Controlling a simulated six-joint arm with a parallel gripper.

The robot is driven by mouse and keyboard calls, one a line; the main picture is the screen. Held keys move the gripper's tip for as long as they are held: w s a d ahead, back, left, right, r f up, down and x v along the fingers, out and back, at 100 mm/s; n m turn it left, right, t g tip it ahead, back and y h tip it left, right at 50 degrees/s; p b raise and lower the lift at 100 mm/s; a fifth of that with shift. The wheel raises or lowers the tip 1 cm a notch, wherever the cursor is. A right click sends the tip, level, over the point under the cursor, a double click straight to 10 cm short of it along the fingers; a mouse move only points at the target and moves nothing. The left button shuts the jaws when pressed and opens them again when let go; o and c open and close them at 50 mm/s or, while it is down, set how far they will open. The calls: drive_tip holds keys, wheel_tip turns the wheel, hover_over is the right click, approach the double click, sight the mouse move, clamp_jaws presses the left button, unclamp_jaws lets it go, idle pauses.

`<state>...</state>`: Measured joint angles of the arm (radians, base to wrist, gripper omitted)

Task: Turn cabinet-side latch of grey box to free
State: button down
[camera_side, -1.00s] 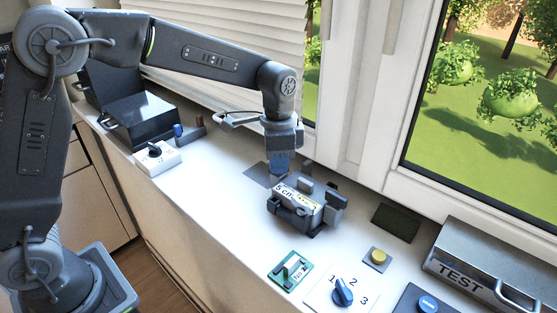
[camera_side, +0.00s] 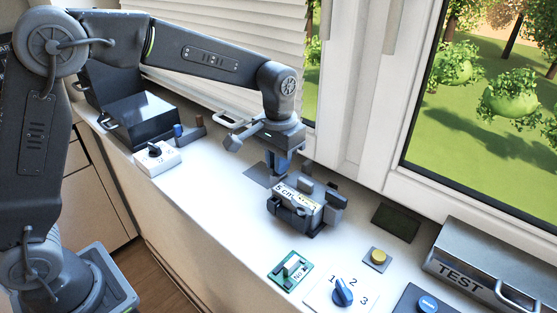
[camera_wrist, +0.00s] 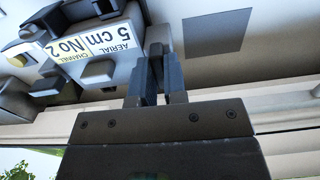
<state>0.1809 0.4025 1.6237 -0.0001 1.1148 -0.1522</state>
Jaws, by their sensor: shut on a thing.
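The grey box (camera_side: 299,215) stands on the white sill in the middle of the side view. Its label reads "5 cm" there, and "AERIAL 5 cm CHANNEL No 2" in the wrist view (camera_wrist: 95,40). My gripper (camera_side: 279,174) is lowered at the box's left end in the side view. In the wrist view my gripper (camera_wrist: 162,70) has its two fingers close together around a grey latch (camera_wrist: 158,38) beside the box's end. The fingers hide part of this latch, so its exact angle is hard to tell. Other dark latch pieces (camera_side: 337,199) stand at the opposite end.
A dark square patch (camera_side: 257,174) lies left of the gripper. A green board (camera_side: 290,270), a numbered blue dial (camera_side: 343,292), a yellow button (camera_side: 378,257) and a TEST case (camera_side: 485,270) lie to the right. A white switch (camera_side: 157,158) and black box (camera_side: 140,120) are left. The window frame is close behind.

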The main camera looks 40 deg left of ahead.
idle(0.3)
drive_tip(key=c, duration=1.2)
unclamp_jaws()
drive_tip(key=shift+o, duration=0.2)
wheel_tip(320, 180, up, 14)
